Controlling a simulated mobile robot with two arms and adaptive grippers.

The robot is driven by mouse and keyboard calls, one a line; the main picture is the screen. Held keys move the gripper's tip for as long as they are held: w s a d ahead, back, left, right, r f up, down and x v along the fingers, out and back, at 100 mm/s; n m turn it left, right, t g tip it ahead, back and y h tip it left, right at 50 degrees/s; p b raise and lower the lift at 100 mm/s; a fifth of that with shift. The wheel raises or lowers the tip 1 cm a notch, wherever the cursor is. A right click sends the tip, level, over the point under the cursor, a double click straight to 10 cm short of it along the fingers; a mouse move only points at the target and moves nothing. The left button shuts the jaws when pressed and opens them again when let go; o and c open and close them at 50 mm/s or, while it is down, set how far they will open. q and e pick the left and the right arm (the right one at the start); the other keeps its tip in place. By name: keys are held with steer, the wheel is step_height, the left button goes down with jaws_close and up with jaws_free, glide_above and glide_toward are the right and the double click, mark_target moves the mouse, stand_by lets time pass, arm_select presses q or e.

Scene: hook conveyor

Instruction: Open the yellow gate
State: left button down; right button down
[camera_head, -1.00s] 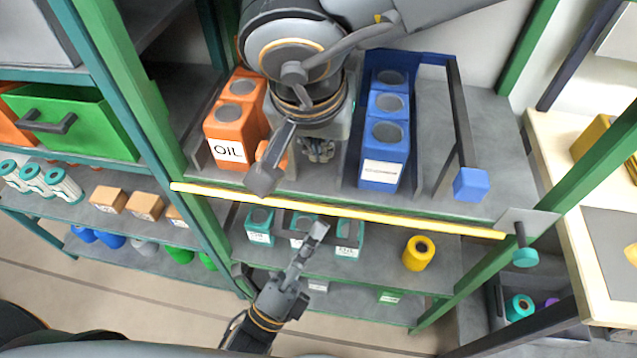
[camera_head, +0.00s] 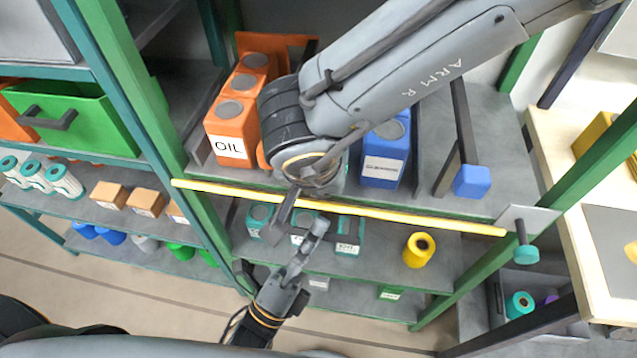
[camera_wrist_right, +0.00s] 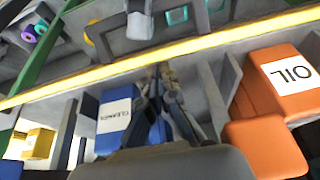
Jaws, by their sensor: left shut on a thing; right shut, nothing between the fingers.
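The yellow gate (camera_head: 400,219) is a long thin bar across the front of the middle shelf, running from the left green post to a bracket (camera_head: 525,218) on the right post. In the right wrist view the yellow gate (camera_wrist_right: 235,42) crosses above my right gripper (camera_wrist_right: 162,72). My right gripper is shut and empty, its tips close to the bar; I cannot tell whether they touch. The head view mostly hides it behind its wrist. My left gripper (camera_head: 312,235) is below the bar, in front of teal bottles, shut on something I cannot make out.
Orange oil bottles (camera_head: 232,125) and a blue cleaner bottle (camera_head: 384,160) stand behind the bar. Teal bottles (camera_head: 348,235) and a yellow roll (camera_head: 419,250) are on the shelf below. A teal knob (camera_head: 526,255) hangs below the bracket.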

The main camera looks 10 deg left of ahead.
steer(key=shift+s, duration=0.1)
arm_select(q)
steer(key=shift+w, duration=0.1)
arm_select(e)
steer(key=shift+s+f, duration=0.45)
steer(key=shift+s, duration=0.15)
arm_select(q)
steer(key=c, duration=1.4)
jaws_free()
steer(key=shift+r, duration=0.1)
arm_select(e)
steer(key=shift+f, duration=0.1)
arm_select(q)
steer(key=shift+o, duration=0.2)
